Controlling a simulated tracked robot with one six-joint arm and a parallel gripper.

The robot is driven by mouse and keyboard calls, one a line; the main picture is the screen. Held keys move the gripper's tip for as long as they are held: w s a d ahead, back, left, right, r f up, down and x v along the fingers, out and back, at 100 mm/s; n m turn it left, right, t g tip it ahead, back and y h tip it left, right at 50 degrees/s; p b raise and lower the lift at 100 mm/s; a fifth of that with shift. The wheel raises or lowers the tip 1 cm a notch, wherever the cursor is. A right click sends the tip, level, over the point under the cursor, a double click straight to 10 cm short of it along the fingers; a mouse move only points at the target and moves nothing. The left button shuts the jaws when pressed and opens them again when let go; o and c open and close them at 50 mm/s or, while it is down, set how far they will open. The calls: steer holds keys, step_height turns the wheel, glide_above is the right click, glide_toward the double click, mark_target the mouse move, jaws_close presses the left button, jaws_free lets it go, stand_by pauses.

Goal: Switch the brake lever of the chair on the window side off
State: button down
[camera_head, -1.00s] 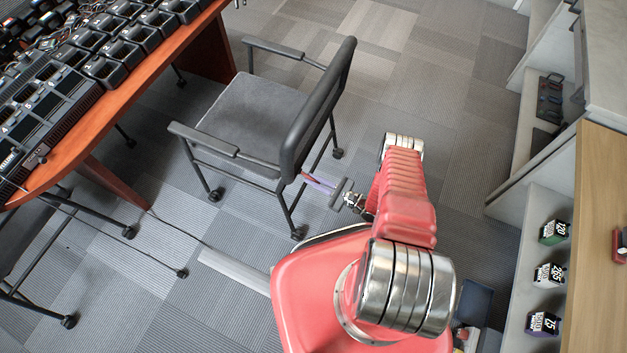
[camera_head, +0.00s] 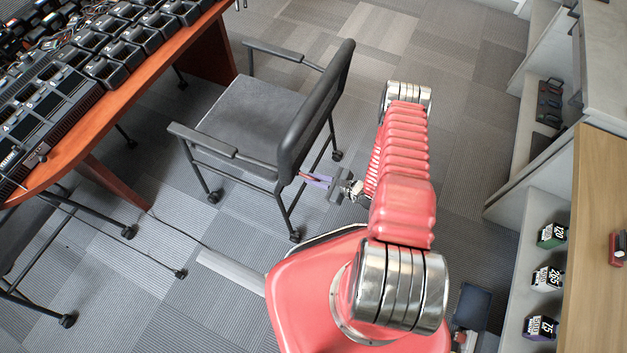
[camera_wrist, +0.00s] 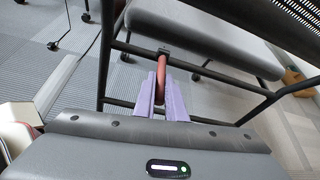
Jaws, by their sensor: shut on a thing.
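The chair (camera_head: 250,115) with a grey seat and a dark frame stands beside the wooden table. Its reddish brake lever (camera_head: 304,175) sticks out from the frame below the backrest, towards my arm. In the wrist view the lever (camera_wrist: 163,62) hangs from a dark clamp on a frame bar. My gripper (camera_head: 318,181) has pale purple fingers. In the wrist view my gripper (camera_wrist: 161,84) has one finger on each side of the lever and is shut on it. The lever's lower end is hidden between the fingers.
The wooden table (camera_head: 118,92) holds rows of black chargers at the left. Another chair (camera_head: 50,235) stands at the lower left. A shelf unit (camera_head: 515,235) with small boxes runs along the right. Open carpet lies beyond my arm. A cable crosses the floor at the left.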

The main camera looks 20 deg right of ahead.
step_height(320, 180, up, 2)
steer(key=shift+w+a+g+h, duration=0.15)
steer(key=shift+g+h, duration=0.85)
steer(key=shift+g, duration=0.1)
steer(key=shift+w+a+r+g+h, duration=0.1)
steer(key=shift+r+g+h, duration=0.25)
steer(key=shift+g+h, duration=0.15)
steer(key=shift+w+a+r+g+h, duration=0.1)
steer(key=shift+r+g+h, duration=0.3)
steer(key=shift+g, duration=0.1)
steer(key=c, duration=1.8)
jaws_free()
steer(key=v, duration=1.3)
steer(key=shift+r, duration=0.3)
